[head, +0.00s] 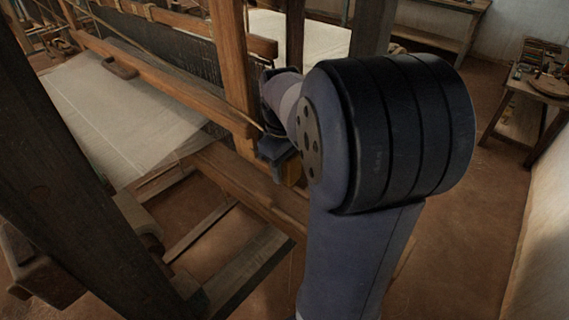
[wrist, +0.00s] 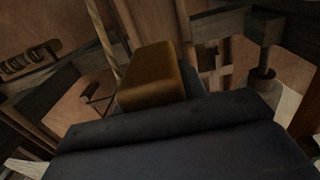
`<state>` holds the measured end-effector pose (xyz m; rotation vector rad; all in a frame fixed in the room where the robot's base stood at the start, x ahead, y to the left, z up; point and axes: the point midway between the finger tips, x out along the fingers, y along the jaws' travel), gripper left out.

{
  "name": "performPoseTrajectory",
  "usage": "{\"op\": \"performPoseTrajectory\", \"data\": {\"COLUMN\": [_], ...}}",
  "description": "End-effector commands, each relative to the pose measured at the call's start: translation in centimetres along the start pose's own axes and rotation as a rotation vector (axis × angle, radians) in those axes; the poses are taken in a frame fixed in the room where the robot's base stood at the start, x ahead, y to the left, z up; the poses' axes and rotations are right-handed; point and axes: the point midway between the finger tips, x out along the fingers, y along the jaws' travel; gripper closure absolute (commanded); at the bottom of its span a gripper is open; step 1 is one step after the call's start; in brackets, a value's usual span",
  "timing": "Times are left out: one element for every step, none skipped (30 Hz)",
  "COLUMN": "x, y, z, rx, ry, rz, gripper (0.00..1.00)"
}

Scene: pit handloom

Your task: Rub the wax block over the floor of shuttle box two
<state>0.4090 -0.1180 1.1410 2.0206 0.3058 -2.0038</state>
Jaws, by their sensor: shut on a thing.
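My gripper (head: 276,153) is beside the right upright post of the loom in the head view, mostly behind my own arm. It is shut on the wax block, an amber-brown block that shows as a small yellowish patch (head: 291,171) below the jaws. In the wrist view the block (wrist: 152,75) stands out beyond the dark edge of the gripper (wrist: 165,118). I cannot make out shuttle box two or its floor for certain in either view. Whether the block touches anything is hidden.
White cloth (head: 125,110) is stretched on the loom at left. A wooden beam (head: 165,82) with a dark shuttle-like piece (head: 119,67) crosses it. A thick dark post (head: 75,170) stands near at left. A side table (head: 540,88) is at right, with open floor (head: 470,210) before it.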

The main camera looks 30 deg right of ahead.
Motion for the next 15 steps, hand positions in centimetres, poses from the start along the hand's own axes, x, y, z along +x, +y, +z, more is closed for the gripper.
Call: {"op": "performPoseTrajectory", "data": {"x": [1.0, 1.3, 1.7, 2.0, 2.3, 2.7, 3.0, 3.3, 3.7, 3.9, 4.2, 4.6, 4.9, 5.2, 5.6], "y": [-0.1, -0.1, -0.1, -0.1, -0.1, -0.1, -0.2, -0.2, -0.2, -0.2, -0.2, -0.2, -0.3, -0.3, -0.3], "z": [0.0, 0.0, 0.0, 0.0, 0.0, 0.0, 0.0, 0.0, 0.0, 0.0, 0.0, 0.0, 0.0, 0.0, 0.0], "rx": [0.0, 0.0, 0.0, 0.0, 0.0, 0.0, 0.0, 0.0, 0.0, 0.0, 0.0, 0.0, 0.0, 0.0, 0.0], "ry": [0.0, 0.0, 0.0, 0.0, 0.0, 0.0, 0.0, 0.0, 0.0, -0.001, -0.001, -0.001, -0.001, -0.001, -0.001], "rz": [0.0, 0.0, 0.0, 0.0, 0.0, 0.0, 0.0, 0.0, 0.0, -0.001, -0.001, -0.001, -0.001, 0.0, 0.0], "gripper": [0.83, 0.83, 0.83, 0.83, 0.83, 0.83, 0.83, 0.83, 0.83, 0.83, 0.83, 0.83, 0.83, 0.83, 0.83]}}
